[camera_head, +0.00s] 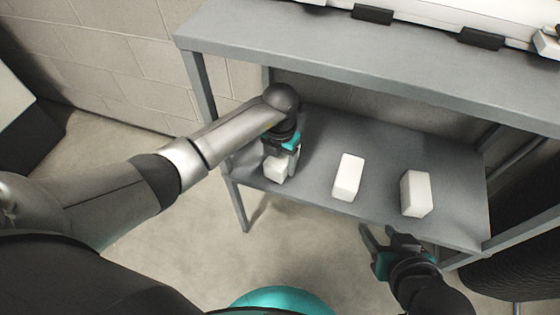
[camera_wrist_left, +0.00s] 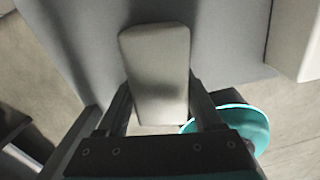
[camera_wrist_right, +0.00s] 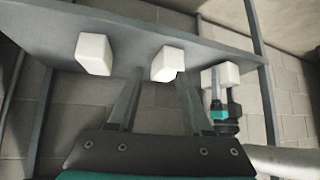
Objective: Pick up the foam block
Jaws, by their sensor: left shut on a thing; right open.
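Three white foam blocks are on the grey lower shelf (camera_head: 318,190) in the head view. My left gripper (camera_head: 277,158) is shut on the leftmost foam block (camera_head: 275,169), at the shelf's left end. In the left wrist view this block (camera_wrist_left: 158,70) sits between the two fingers. Whether it touches the shelf I cannot tell. The middle block (camera_head: 348,176) and the right block (camera_head: 416,193) stand apart from it. My right gripper (camera_head: 376,232) is open and empty, in front of the shelf's front edge near the right block.
An upper grey shelf (camera_head: 330,50) overhangs the lower one, with dark clips and white items on it. Shelf legs (camera_head: 240,205) stand at the corners. A block wall (camera_head: 110,50) is behind. A dark rounded object (camera_head: 520,265) is at the lower right.

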